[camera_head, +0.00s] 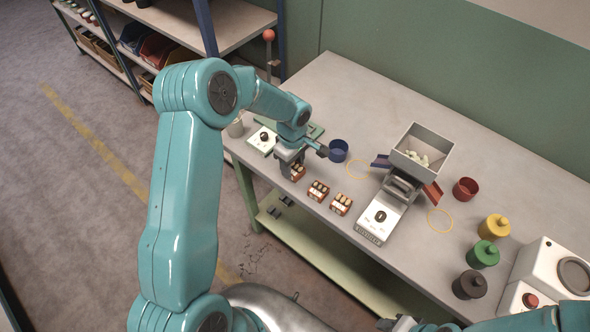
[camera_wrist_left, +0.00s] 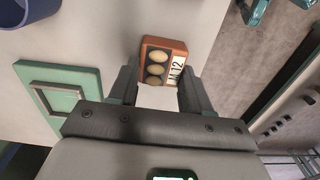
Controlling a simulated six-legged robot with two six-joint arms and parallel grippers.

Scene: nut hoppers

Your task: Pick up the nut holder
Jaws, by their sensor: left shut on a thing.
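The nut holder is a small orange-brown block (camera_wrist_left: 165,58) with a row of round pale nuts and a white M12 label in the left wrist view. My left gripper (camera_wrist_left: 160,78) is shut on it, with one dark finger on each side. In the head view this holder (camera_head: 298,173) is partly hidden by my left gripper (camera_head: 291,168), near the table's front edge. Whether it touches the table is hard to tell. Two similar holders (camera_head: 318,190) (camera_head: 341,204) stand to its right. My right gripper is not in view.
A nut hopper (camera_head: 425,143) stands on a white-fronted device (camera_head: 380,217) right of the holders. A blue cup (camera_head: 338,151) and a red cup (camera_head: 466,189) are on the table (camera_head: 350,90). Yellow, green (camera_head: 483,254) and dark lidded pots stand at the right. A shelf rack is at the upper left.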

